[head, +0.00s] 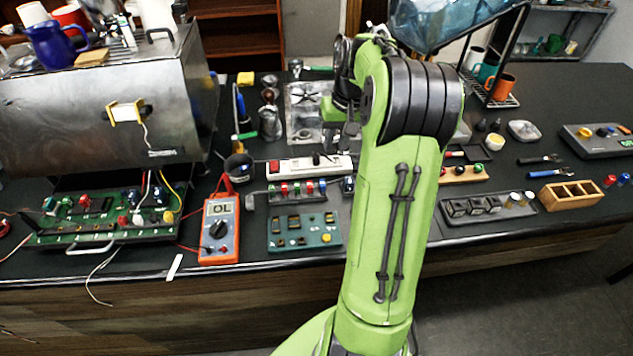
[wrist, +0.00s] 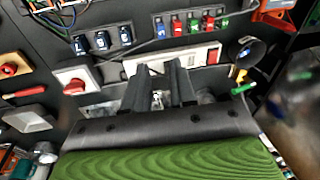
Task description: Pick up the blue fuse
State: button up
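A dark fuse rack (head: 290,198) stands mid-table with a row of coloured fuses, red, green and blue among them.
A white power strip (head: 311,165) lies behind the rack. A green board (head: 305,233) lies in front. An orange multimeter (head: 219,230) and a dark cup (head: 238,168) stand to the left. A wooden box (head: 568,194) is far right, near loose red and blue pieces.

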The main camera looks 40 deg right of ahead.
aim_at(323, 182)
jog(key=f, duration=0.5)
jog(key=w+a+f+b, duration=0.1)
jog(key=f, duration=0.4)
jog(key=w+f+b, duration=0.1)
jog(key=f, duration=0.4)
jog(key=shift+w+a+f, duration=0.15)
jog(key=shift+w, duration=0.05)
grip_shut()
